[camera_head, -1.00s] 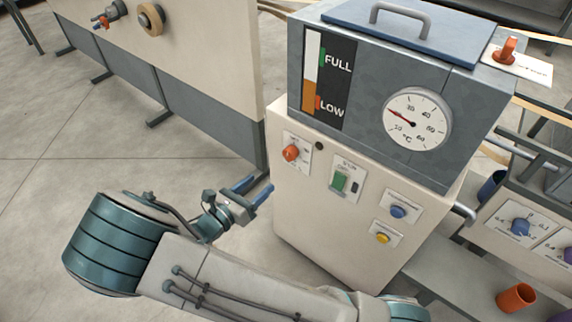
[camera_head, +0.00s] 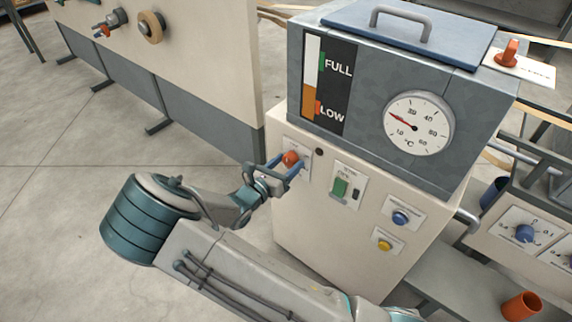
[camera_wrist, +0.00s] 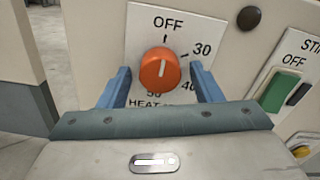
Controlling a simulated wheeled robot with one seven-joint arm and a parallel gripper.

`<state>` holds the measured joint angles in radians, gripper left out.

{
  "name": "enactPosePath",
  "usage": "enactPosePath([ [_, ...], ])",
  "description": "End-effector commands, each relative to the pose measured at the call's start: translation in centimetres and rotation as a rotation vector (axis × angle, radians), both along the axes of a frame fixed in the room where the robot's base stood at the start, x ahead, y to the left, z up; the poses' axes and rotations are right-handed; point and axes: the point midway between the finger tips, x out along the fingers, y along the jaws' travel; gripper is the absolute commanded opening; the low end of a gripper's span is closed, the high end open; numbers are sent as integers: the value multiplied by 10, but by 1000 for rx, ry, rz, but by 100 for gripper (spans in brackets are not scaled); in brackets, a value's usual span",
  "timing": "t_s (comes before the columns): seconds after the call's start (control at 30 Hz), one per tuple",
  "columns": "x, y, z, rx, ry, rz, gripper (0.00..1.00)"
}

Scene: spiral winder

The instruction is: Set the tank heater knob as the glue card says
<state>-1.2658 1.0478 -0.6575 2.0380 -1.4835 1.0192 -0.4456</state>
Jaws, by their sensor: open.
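The tank heater knob (camera_head: 290,158) is orange and sits on a white plate on the cabinet front. In the wrist view the knob (camera_wrist: 160,70) has labels OFF, 30, 40 and 50 around it, and its short white mark points up toward OFF. My gripper (camera_head: 282,169) is open, with its blue fingers on either side of the knob. In the wrist view gaps show between the knob and both fingers. I cannot make out a readable glue card in these views.
A gauge (camera_head: 418,123) and a FULL/LOW level strip (camera_head: 311,75) are on the grey tank above. A green switch (camera_head: 339,187), a blue button (camera_head: 401,217) and a yellow button (camera_head: 385,244) sit to the right of the knob.

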Motion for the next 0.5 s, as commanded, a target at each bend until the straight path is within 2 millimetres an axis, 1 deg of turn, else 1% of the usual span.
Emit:
enactPosePath([
  [0.23, 1, -1, 0, 0, 0, 0, 59],
  [0.27, 1, -1, 0, 0, 0, -1, 56],
  [0.3, 1, -1, 0, 0, 0, -1, 45],
  [0.37, 1, -1, 0, 0, 0, -1, 28],
  [0.4, 1, -1, 0, 0, 1, -1, 17],
  [0.43, 1, -1, 0, 1, 1, 0, 14],
  [0.5, 1, -1, 0, 1, 1, 0, 14],
])
